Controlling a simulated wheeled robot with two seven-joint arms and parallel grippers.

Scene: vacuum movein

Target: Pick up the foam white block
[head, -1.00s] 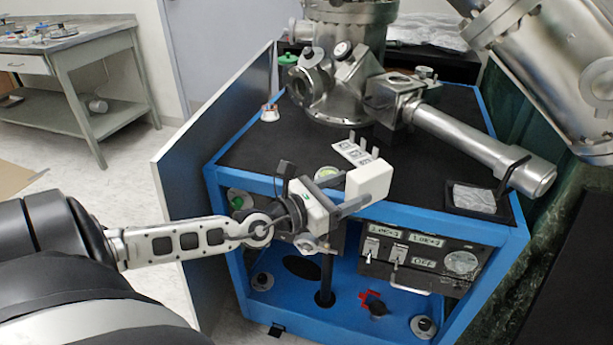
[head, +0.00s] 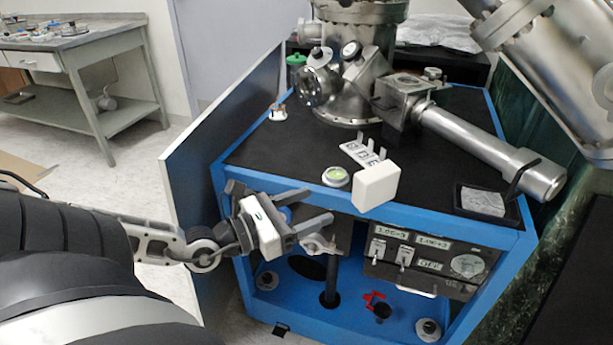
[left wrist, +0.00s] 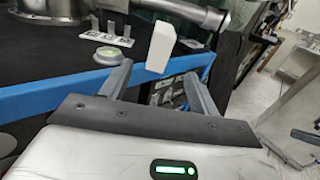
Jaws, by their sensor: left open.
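The white foam block (head: 376,187) is at the front edge of the black top of the blue cart, its lower part showing in front of the blue rim. It also shows in the left wrist view (left wrist: 161,45), beyond the fingertips. My left gripper (head: 320,203) is open and empty, left of the block and in front of the cart's edge, with a gap to the block. In the left wrist view its two fingers (left wrist: 158,73) point towards the block, one on each side of it in the picture. My right gripper is not in view.
A round green-topped disc (head: 336,176) and a pale plate with upright pegs (head: 363,153) lie close to the block. A steel vacuum chamber (head: 352,85) with a long tube (head: 475,137) stands behind. A black tray (head: 487,202) is at right. An open door panel (head: 215,150) is at left.

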